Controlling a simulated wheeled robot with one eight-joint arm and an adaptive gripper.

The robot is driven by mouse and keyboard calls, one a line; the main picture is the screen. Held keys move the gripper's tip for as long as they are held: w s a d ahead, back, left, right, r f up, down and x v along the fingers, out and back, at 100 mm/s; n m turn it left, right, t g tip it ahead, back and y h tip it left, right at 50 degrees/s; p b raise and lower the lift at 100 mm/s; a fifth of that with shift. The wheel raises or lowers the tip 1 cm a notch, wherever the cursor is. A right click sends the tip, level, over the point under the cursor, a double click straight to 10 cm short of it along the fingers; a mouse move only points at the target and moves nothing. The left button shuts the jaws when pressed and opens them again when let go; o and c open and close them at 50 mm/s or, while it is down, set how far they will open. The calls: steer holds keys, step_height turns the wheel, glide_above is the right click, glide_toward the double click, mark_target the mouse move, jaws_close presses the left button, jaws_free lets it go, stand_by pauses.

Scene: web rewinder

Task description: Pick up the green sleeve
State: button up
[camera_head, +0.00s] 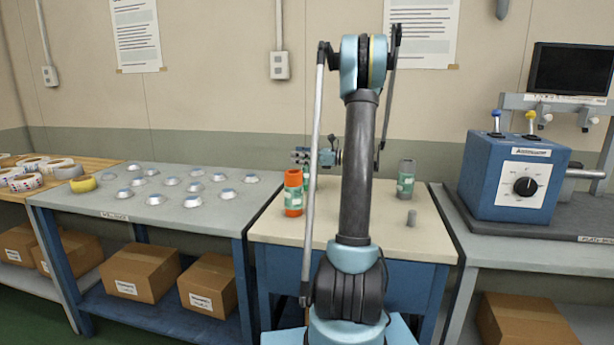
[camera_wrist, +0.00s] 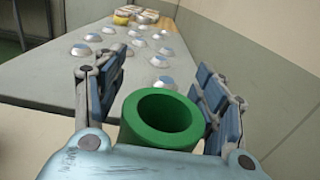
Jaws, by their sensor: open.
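The green sleeve (camera_wrist: 160,136) is a hollow upright tube with its open top showing in the wrist view. It stands between the two blue-padded fingers of my gripper (camera_wrist: 158,92). The fingers are apart, with a visible gap to the sleeve on the left; on the right I cannot tell how close they are. The lower part of the sleeve is hidden by my gripper's body. In the head view my gripper (camera_head: 317,157) is small, behind the orange sleeve, and the green sleeve is mostly hidden there.
An orange sleeve (camera_head: 293,192) with a pale label stands on the middle table (camera_head: 390,235). A grey sleeve (camera_head: 406,178) and a small grey peg (camera_head: 411,217) stand to the right. The left table (camera_head: 110,215) carries several silver domes. A blue control box (camera_head: 515,182) stands at right.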

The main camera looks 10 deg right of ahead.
steer(key=shift+c, duration=0.6)
jaws_close()
